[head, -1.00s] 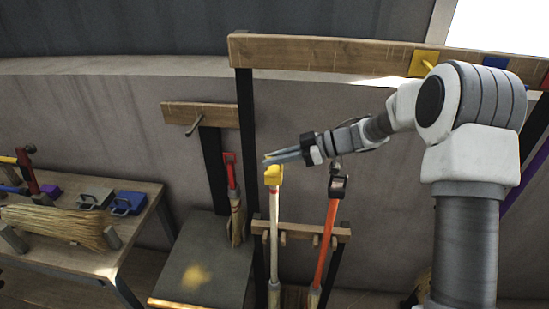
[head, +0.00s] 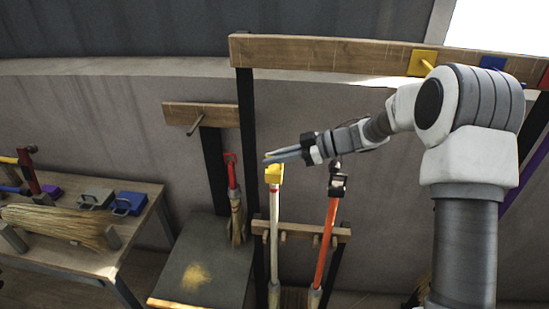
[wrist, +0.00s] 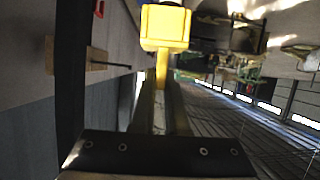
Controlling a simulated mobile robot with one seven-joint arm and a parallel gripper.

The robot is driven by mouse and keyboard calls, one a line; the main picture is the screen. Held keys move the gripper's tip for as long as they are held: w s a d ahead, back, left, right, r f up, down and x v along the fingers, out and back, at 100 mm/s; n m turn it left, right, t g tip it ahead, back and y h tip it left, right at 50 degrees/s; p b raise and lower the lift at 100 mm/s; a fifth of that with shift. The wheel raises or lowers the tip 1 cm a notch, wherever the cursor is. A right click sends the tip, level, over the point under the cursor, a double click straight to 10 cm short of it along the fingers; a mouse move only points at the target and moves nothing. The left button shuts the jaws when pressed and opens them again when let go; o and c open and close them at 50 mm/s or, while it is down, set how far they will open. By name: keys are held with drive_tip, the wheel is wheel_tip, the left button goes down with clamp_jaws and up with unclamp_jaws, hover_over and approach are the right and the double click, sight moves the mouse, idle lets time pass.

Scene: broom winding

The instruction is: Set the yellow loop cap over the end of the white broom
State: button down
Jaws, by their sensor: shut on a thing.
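The yellow loop cap (head: 274,174) is at the top end of the white broom (head: 274,225), in line with its handle. I cannot tell how far it sits over the end. My gripper (head: 268,158) is shut on the cap's narrow yellow part. In the wrist view the yellow block of the cap (wrist: 165,27) shows just beyond my fingertips (wrist: 162,80), with its thin stem between them. The broom's end is not seen in the wrist view. The white broom stands upright in a wooden rack.
A red-orange broom with a black cap (head: 327,240) stands right of the white one in the rack (head: 301,230). A small red-capped broom (head: 235,200) hangs to the left. A workbench (head: 75,250) holds a broom head, hammer, and grey and blue caps. A peg rail (head: 330,52) runs above.

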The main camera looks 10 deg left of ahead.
sight(269, 171)
drive_tip(key=f, duration=0.2)
drive_tip(key=s+f, duration=0.1)
drive_tip(key=shift+d, duration=0.25)
drive_tip(key=c, duration=0.8)
unclamp_jaws()
drive_tip(key=shift+f, duration=0.1)
drive_tip(key=shift+c, duration=0.2)
drive_tip(key=r+p, duration=0.2)
drive_tip(key=w+r+p, duration=0.1)
drive_tip(key=r+p, duration=0.1)
drive_tip(key=shift+a, duration=0.15)
drive_tip(key=shift+a+r+p, duration=0.1)
drive_tip(key=shift+r+p, duration=0.65)
drive_tip(key=shift+r, duration=1.1)
